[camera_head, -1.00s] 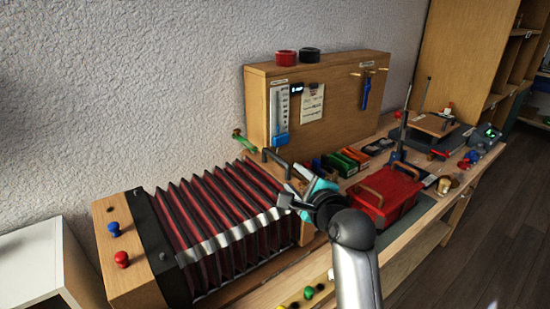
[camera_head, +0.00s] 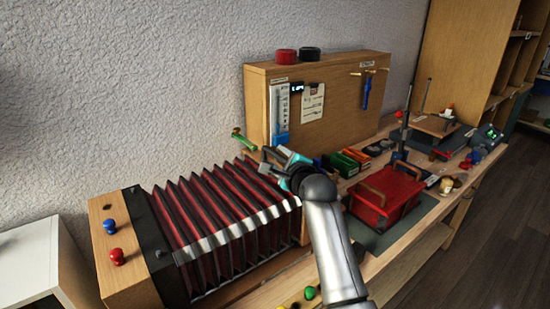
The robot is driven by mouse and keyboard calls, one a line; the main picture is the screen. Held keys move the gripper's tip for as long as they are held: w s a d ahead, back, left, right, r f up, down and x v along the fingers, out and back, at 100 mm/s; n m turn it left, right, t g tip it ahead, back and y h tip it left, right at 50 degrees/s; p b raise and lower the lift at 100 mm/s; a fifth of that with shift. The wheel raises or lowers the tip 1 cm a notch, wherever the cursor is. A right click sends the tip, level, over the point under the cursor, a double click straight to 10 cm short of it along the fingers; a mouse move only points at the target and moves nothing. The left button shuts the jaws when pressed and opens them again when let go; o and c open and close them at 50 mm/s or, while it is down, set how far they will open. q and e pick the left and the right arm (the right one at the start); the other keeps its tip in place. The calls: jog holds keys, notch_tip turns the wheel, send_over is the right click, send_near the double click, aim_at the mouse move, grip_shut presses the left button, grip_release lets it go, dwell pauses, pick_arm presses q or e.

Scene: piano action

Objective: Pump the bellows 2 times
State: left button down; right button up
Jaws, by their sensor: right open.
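The bellows (camera_head: 218,232) lie on the bench at the lower left, with red and black pleats spread open and a pale band across them. Their left end is a wooden block (camera_head: 122,266) with a blue knob and a red knob. A dark bar handle (camera_head: 270,152) stands at the right end of the bellows. My right gripper (camera_head: 265,162) is open at this handle, over the upper right corner of the bellows. Its wrist partly hides the handle, and I cannot tell whether the fingers touch it. My left gripper is not in view.
A wooden panel box (camera_head: 335,115) with a gauge and a paper card stands behind, against the wall. A red box with a handle (camera_head: 385,197) sits right of my arm. A green-handled tool (camera_head: 243,139) sticks out near the gripper. Green and yellow knobs lie at the front edge.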

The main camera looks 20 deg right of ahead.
aim_at(277, 157)
jog(key=shift+b+x, duration=0.45)
jog(key=shift+x, duration=1.5)
jog(key=shift+c, duration=0.2)
grip_shut()
